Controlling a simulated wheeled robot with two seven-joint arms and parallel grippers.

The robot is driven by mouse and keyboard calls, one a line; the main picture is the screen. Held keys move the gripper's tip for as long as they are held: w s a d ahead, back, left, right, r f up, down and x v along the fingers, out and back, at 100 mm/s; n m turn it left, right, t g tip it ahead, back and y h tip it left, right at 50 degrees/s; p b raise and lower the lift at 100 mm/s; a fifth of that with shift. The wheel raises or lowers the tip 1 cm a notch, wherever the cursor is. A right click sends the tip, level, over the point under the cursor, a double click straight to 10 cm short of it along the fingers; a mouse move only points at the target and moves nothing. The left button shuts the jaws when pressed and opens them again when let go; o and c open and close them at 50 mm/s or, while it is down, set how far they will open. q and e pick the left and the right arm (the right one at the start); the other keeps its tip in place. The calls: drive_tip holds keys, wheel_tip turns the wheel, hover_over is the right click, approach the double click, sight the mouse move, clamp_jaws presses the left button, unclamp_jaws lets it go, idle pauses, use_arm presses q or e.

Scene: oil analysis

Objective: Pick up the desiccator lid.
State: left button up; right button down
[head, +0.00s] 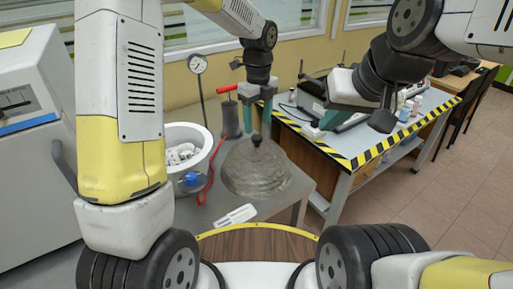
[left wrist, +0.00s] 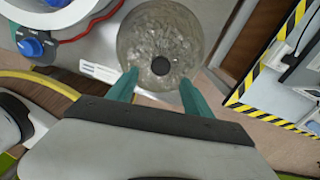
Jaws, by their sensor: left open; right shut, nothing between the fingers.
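The desiccator lid (head: 256,172) is a greyish glass dome with a small dark knob (head: 257,141) on top. It sits upright on the grey table. My left gripper (head: 257,132) is open just above it, with its green fingers pointing down on either side of the knob. In the left wrist view the lid (left wrist: 140,40) is at the top centre, and its knob (left wrist: 160,66) shows between and slightly beyond the open fingertips (left wrist: 158,74). Contact cannot be told. What lies below the lid is hidden. My right gripper (head: 333,114) is shut and empty, away to the right.
Left of the lid stand a white round vessel (head: 207,137) with white pieces inside, a blue knob (head: 190,180), a red hose (head: 208,187) and a gauge (head: 197,64). A white label (head: 236,215) lies in front. A striped-edge bench (head: 400,132) stands at right.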

sight(257, 136)
use_arm(q)
drive_tip(key=f, duration=0.7)
drive_tip(key=shift+w+a, duration=0.2)
clamp_jaws()
drive_tip(key=shift+r, duration=0.1)
idle(1.0)
